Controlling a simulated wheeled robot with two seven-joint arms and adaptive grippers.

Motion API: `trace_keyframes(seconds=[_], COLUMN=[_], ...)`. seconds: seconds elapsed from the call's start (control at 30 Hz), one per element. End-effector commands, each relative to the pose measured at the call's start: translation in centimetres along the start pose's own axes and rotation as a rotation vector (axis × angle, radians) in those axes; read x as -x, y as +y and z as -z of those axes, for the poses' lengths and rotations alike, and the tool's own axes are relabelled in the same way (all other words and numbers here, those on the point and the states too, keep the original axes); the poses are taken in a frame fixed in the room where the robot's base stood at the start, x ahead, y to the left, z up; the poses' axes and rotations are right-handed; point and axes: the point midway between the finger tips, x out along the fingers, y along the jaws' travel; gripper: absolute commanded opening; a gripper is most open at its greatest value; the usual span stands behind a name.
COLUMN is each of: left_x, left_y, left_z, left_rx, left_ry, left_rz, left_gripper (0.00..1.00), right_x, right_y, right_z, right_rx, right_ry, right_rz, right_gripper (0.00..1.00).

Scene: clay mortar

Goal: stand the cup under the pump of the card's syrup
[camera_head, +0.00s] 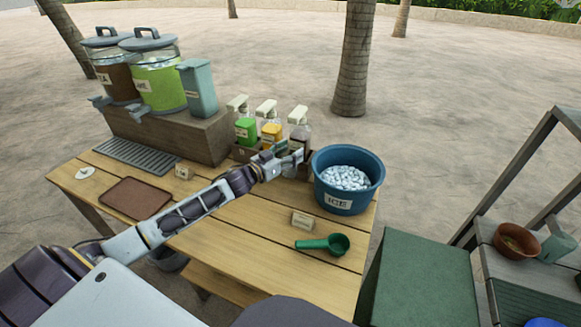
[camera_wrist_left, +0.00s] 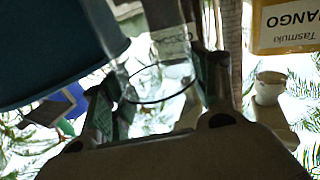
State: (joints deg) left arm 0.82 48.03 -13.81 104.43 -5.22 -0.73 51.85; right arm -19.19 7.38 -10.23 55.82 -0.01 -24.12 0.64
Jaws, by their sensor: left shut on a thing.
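My left gripper (camera_head: 284,158) reaches over the table to the front of the rightmost syrup bottle. In the left wrist view my left gripper (camera_wrist_left: 158,92) is shut on a clear cup (camera_wrist_left: 150,82), whose dark round rim shows between the fingers. A clear syrup bottle (camera_head: 300,132) with a pale pump stands just behind; its upside-down label, partly readable as COCO, shows in the wrist view. Left of it stand a yellow bottle (camera_head: 271,133), labelled MANGO (camera_wrist_left: 287,22) in the wrist view, and a green bottle (camera_head: 245,130). A small card (camera_head: 303,221) lies near the front; its writing is unreadable.
A blue ice bucket (camera_head: 333,190) stands close right of the gripper. A green scoop (camera_head: 325,244), brown tray (camera_head: 134,198) and second card (camera_head: 184,171) are on the table. Drink dispensers (camera_head: 158,80) stand on a wooden box (camera_head: 180,136) at back left.

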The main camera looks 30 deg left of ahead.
Motion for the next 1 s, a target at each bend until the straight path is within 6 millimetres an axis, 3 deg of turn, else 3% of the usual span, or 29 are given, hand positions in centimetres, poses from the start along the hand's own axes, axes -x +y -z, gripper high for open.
trace_keyframes(seconds=[0.07,0.3,0.53,0.77,1.0], left_x=[-0.4,-0.3,-0.3,-0.3,-0.3], left_y=[-0.2,-0.2,-0.2,-0.2,-0.2], left_z=[0.1,-2.6,-3.1,-3.2,-5.3], left_rx=[-0.001,0.003,0.0,0.0,0.003], left_ry=[0.002,0.0,0.001,0.001,0.0], left_rz=[0.0,0.001,0.0,0.0,0.001], left_gripper=[0.38,0.38,0.38,0.38,0.38], right_x=[0.0,-0.1,0.2,0.1,-0.3], right_y=[0.0,-0.3,-0.6,-0.6,-0.8], right_z=[0.1,1.1,2.1,1.7,1.2], right_rx=[0.0,-0.002,-0.005,-0.005,-0.006], right_ry=[0.001,0.01,0.021,0.015,0.007], right_rz=[0.0,0.003,0.006,0.006,0.008], right_gripper=[0.4,0.4,0.4,0.4,0.4])
